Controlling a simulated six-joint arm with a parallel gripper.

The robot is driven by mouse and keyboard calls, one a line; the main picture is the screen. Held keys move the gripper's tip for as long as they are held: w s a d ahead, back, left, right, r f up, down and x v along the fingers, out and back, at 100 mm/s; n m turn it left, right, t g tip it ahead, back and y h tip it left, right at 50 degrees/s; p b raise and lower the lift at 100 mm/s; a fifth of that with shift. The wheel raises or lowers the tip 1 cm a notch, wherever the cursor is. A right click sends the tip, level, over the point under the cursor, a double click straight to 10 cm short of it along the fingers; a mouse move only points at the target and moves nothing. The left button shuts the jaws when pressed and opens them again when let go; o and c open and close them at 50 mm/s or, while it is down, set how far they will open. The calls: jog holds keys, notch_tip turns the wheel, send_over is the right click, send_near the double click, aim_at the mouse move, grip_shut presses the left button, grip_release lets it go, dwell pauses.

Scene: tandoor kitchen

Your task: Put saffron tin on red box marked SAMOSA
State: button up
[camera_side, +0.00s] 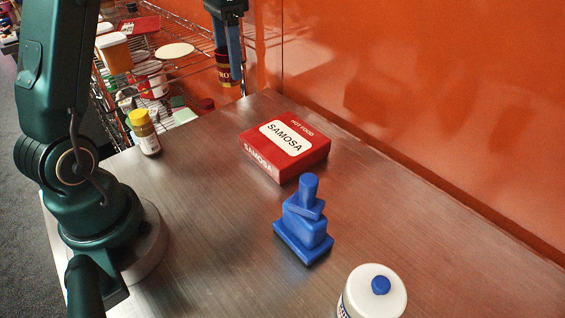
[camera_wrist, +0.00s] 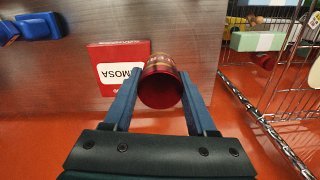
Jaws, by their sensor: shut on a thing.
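The saffron tin is a dark red cylinder with gold lettering, held between the blue fingers of my gripper (camera_side: 232,62) at the top of the side view. In the wrist view the tin (camera_wrist: 160,84) sits between the fingertips of my gripper (camera_wrist: 160,100), its round red end facing the camera. The tin (camera_side: 223,68) is in the air near the far end of the table. The red box marked SAMOSA (camera_side: 313,158) lies flat on the table, with a white label on top; the tin is apart from it. The box also shows in the wrist view (camera_wrist: 106,52), partly hidden behind the tin and finger.
A blue stacked object (camera_side: 304,226) stands in front of the box. A white container with a blue cap (camera_side: 372,294) is at the near edge. A yellow-capped jar (camera_side: 145,133) stands at the left. An orange wall (camera_side: 430,90) borders the table; wire shelves (camera_side: 110,85) stand beyond it.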

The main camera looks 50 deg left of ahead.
jog(key=w+d+f, duration=0.1)
jog(key=d+f, duration=0.1)
jog(key=d, duration=0.1)
jog(key=w+d+f, duration=0.2)
jog(key=d, duration=0.1)
jog(key=w+d+f, duration=0.2)
jog(key=d, duration=0.1)
jog(key=shift+w+d+f, duration=0.25)
jog(key=shift+f, duration=2)
jog(key=shift+f, duration=0.1)
jog(key=o, duration=1.4)
jog(key=shift+c, duration=0.2)
